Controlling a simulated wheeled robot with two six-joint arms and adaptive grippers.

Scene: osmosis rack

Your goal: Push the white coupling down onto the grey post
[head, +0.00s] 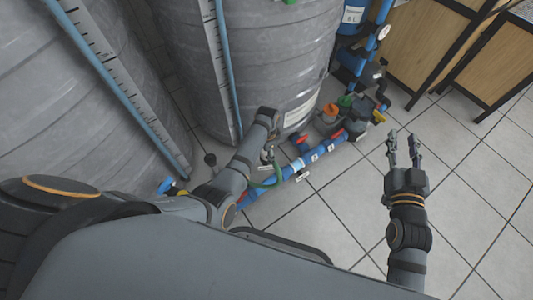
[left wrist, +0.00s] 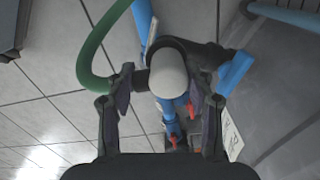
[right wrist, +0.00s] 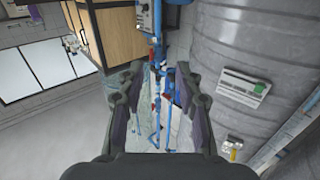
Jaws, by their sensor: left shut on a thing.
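The white coupling (left wrist: 168,72) shows end-on as a pale rounded piece between the two fingers of my left gripper (left wrist: 168,92) in the left wrist view. The fingers are shut on it from both sides, around its darker grey parts. In the head view my left gripper (head: 268,156) reaches down beside the blue pipe, and the coupling is too small to make out there. I cannot clearly tell the grey post apart; it seems hidden under the coupling. My right gripper (head: 403,150) is open and empty over the floor, its fingers apart in the right wrist view (right wrist: 157,75).
A green hose (left wrist: 88,50) curves beside my left gripper. A blue pipe (head: 318,153) with red-handled valves runs along the floor. Large grey tanks (head: 275,60) stand behind. A wooden cabinet (head: 425,45) is at the top right. The tiled floor on the right is clear.

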